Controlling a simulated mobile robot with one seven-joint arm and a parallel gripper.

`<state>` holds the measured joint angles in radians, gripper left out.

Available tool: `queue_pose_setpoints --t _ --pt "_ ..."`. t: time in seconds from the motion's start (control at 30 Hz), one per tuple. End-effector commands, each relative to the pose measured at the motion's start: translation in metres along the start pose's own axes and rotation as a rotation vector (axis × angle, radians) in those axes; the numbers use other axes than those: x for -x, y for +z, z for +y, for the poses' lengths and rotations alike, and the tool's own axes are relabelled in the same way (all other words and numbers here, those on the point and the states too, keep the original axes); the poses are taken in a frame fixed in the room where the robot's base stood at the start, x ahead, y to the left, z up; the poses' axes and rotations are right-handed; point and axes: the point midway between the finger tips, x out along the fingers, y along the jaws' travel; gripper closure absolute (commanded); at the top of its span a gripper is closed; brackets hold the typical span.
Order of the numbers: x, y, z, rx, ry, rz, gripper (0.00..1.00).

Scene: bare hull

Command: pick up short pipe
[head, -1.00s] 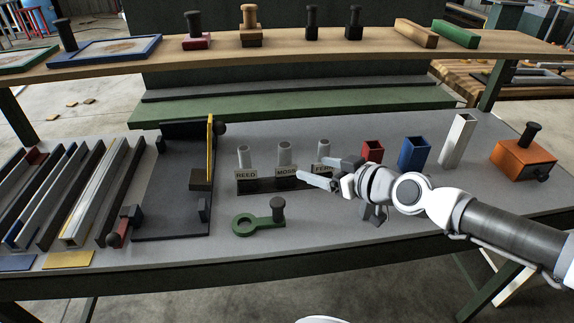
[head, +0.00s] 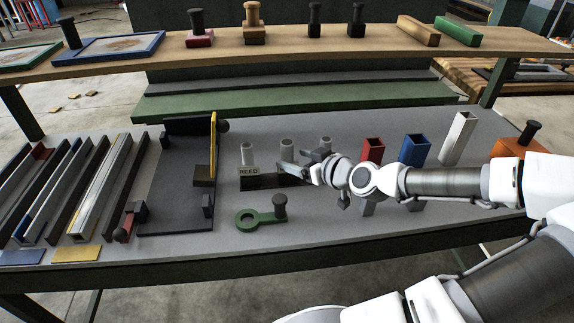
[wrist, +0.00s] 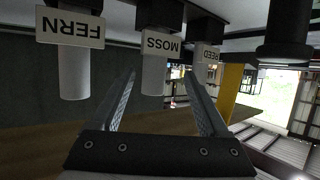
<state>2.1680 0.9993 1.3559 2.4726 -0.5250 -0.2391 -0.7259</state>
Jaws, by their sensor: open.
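Three pale round pipes stand upright in a dark holder on the bench: the REED pipe (head: 247,154), the MOSS pipe (head: 287,146) and the FERN pipe (head: 325,142). I cannot tell which is the short one. The wrist view is upside down and shows the FERN pipe (wrist: 74,74), the MOSS pipe (wrist: 153,76) and part of the REED pipe (wrist: 200,73). My gripper (head: 294,163) is open and empty in front of the MOSS pipe, hiding the MOSS and FERN labels in the head view. In the wrist view the MOSS pipe shows between the fingers, apart from them.
A green ring-ended tool (head: 250,218) with a dark knob lies in front of the holder. Red (head: 372,150), blue (head: 413,150) and white (head: 458,138) square tubes stand to the right. A dark fixture (head: 180,205) with a yellow edge stands left. A shelf (head: 350,50) runs behind.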

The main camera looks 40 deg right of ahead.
Motion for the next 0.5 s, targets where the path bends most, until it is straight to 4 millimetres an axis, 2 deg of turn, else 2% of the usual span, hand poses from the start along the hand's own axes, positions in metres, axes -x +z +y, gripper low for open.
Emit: queue_pose_setpoints --t 0.03,0.2,0.5 --pt "-0.008 0.002 -0.001 0.003 -0.003 -0.001 0.22" --pt "-0.025 0.001 0.0 0.001 -0.002 -0.001 0.22" --pt "-0.041 0.002 0.002 0.0 -0.001 0.001 0.22"
